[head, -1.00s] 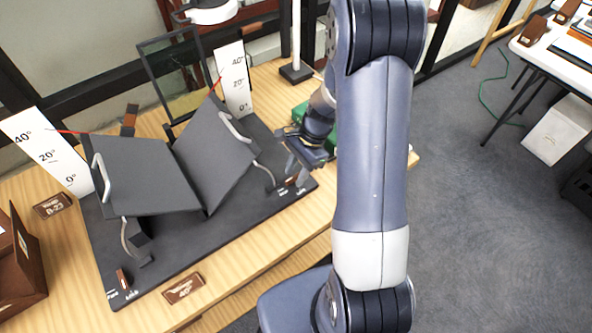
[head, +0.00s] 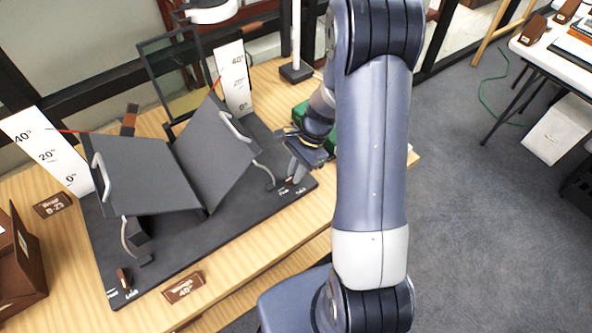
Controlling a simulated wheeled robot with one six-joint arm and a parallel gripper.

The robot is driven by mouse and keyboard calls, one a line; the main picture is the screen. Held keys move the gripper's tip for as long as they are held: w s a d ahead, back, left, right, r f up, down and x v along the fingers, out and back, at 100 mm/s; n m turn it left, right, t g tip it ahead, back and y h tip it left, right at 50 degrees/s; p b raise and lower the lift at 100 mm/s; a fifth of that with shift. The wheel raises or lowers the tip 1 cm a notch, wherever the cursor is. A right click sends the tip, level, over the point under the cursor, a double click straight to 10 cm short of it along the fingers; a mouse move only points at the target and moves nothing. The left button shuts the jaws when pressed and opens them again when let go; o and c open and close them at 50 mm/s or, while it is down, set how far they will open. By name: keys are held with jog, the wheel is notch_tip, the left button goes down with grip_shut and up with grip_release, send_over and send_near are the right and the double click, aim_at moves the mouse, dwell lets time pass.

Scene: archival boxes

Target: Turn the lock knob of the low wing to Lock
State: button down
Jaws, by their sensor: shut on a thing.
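A dark two-winged cradle stands on a black base plate (head: 190,247) on the wooden table. The left wing (head: 145,175) and the right wing (head: 213,150) are both tilted, forming a V. My gripper (head: 292,175) points down at the base's right front corner and is shut on the right lock knob (head: 289,181), which is mostly hidden by the fingers. Small Free and Lock labels lie in front of it. The left lock knob (head: 124,279), brown, stands apart at the front left corner, above its own Free and Lock labels.
White angle scales stand at the left (head: 46,152) and behind the right wing (head: 234,80). A brown tag reading 40° (head: 184,287) lies in front of the base. A green object (head: 301,114) sits behind my gripper. A brown box (head: 20,265) is at far left.

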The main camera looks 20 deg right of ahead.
jog(key=shift+n, duration=0.3)
jog(key=n, duration=0.1)
jog(key=n+g, duration=0.1)
jog(key=n, duration=0.1)
jog(key=shift+w+a+n+h, duration=0.1)
jog(key=shift+w+n+h, duration=0.1)
jog(key=shift+n+h, duration=0.15)
jog(key=n+h, duration=0.1)
jog(key=n, duration=0.1)
jog(key=n+g+b, duration=0.1)
jog(key=n, duration=0.2)
jog(key=shift+w+a+g+h, duration=0.1)
jog(key=shift+a+g+h, duration=0.05)
jog(key=shift+g+h, duration=0.2)
jog(key=n, duration=0.2)
jog(key=n+h, duration=0.1)
jog(key=n, duration=0.1)
jog(key=shift+a+n+h+b, duration=0.2)
jog(key=shift+n+h+b, duration=0.1)
jog(key=shift+n, duration=0.05)
jog(key=shift+a+n+h, duration=0.1)
jog(key=shift+n+h, duration=0.6)
jog(key=shift+n, duration=1.2)
jog(key=c, duration=1.4)
grip_release()
jog(key=shift+c, duration=0.2)
